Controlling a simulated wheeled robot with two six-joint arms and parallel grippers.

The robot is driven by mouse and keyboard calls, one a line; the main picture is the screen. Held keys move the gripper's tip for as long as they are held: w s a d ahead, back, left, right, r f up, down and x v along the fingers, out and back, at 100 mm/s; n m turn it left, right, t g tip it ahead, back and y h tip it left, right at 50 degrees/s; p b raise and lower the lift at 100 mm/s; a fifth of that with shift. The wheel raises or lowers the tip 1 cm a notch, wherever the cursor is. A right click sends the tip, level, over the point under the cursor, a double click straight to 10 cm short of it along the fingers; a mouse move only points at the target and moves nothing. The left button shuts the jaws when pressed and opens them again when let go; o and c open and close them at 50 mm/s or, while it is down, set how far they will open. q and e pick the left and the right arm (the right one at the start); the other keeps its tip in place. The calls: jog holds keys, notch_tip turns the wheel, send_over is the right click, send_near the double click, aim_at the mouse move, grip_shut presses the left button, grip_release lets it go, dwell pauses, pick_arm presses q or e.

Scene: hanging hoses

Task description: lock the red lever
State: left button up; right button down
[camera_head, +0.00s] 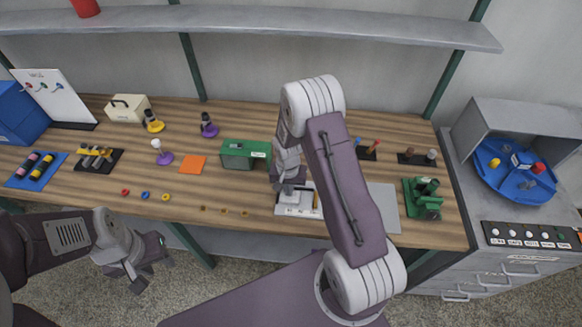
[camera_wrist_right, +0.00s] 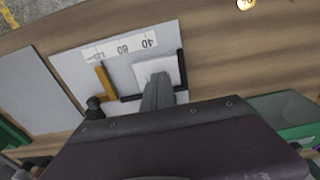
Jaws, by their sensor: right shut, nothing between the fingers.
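A white upright board (camera_head: 52,93) at the far left of the bench carries small red, green and blue fittings. The red one (camera_head: 27,87) may be the red lever; it is too small to tell its position. My right gripper (camera_head: 288,188) is shut and empty, low over a white scale plate at the middle of the bench. In the right wrist view its fingers (camera_wrist_right: 158,92) reach to a pale block on this plate; I cannot tell if they touch it. My left gripper (camera_head: 137,268) is open and empty, in front of the bench edge, far from the board.
The white scale plate (camera_wrist_right: 115,50) has numbers and an orange pointer (camera_wrist_right: 106,82). A green box (camera_head: 240,154) stands left of my right gripper. A green device (camera_head: 424,198) is at the bench's right. A blue turntable (camera_head: 515,175) sits inside a grey housing.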

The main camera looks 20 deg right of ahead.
dwell(0.8)
jog(key=r+p, duration=0.2)
jog(key=r, duration=0.1)
jog(key=r+p, duration=0.1)
jog(key=p, duration=0.1)
jog(key=shift+w+d+r, duration=0.2)
jog(key=shift+w+r, duration=0.05)
jog(key=shift+w, duration=0.05)
jog(key=s+a+r+b, duration=0.2)
jog(key=s+r, duration=0.2)
jog(key=r, duration=0.3)
jog(key=shift+s+a+r, duration=0.25)
jog(key=shift+a+r, duration=0.15)
